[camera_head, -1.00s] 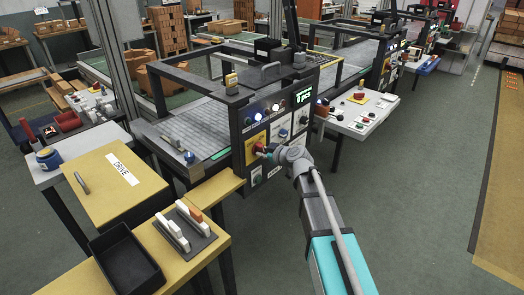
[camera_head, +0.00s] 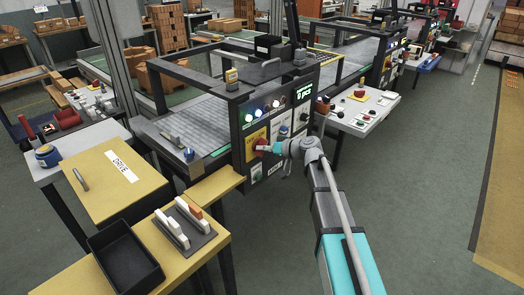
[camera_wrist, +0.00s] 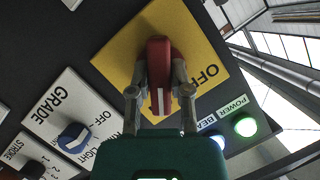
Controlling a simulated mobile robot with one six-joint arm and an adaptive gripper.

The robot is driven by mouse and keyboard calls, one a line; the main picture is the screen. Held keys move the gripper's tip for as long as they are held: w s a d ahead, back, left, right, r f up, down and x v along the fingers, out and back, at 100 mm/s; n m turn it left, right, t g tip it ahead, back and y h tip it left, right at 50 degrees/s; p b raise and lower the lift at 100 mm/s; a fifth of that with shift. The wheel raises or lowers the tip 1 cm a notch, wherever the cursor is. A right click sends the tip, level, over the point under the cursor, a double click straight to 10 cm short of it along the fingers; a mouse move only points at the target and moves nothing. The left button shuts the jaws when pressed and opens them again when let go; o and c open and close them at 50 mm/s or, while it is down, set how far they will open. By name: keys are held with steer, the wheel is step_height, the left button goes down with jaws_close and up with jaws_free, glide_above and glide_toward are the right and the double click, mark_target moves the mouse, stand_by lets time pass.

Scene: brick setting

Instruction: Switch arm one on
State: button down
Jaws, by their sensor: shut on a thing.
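The control panel (camera_head: 275,125) stands upright on the front of the first framed machine. Its red rotary switch (camera_wrist: 158,75) sits on a yellow plate (camera_wrist: 125,45) with the letters "OF" showing and the rest of that label covered. My gripper (camera_wrist: 160,98) has one finger on each side of the red handle and is shut on it. In the head view my gripper (camera_head: 273,147) reaches the panel from the right, and the red switch (camera_head: 261,146) shows at its tip. A lamp labelled POWER (camera_wrist: 245,125) glows green, with another lit lamp beside it.
A blue knob (camera_wrist: 74,137) labelled GRADE and a STROKE knob (camera_wrist: 32,169) sit near the red switch. A white side table (camera_head: 365,110) with buttons stands right of the panel. A yellow table (camera_head: 215,255) with a black tray (camera_head: 125,258) is at front left.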

steer(key=shift+d+f+m+y, duration=0.1)
steer(key=shift+m+y, duration=0.2)
steer(key=shift+m, duration=0.4)
steer(key=c, duration=0.6)
jaws_free()
steer(key=shift+o, duration=0.2)
steer(key=shift+b, duration=0.3)
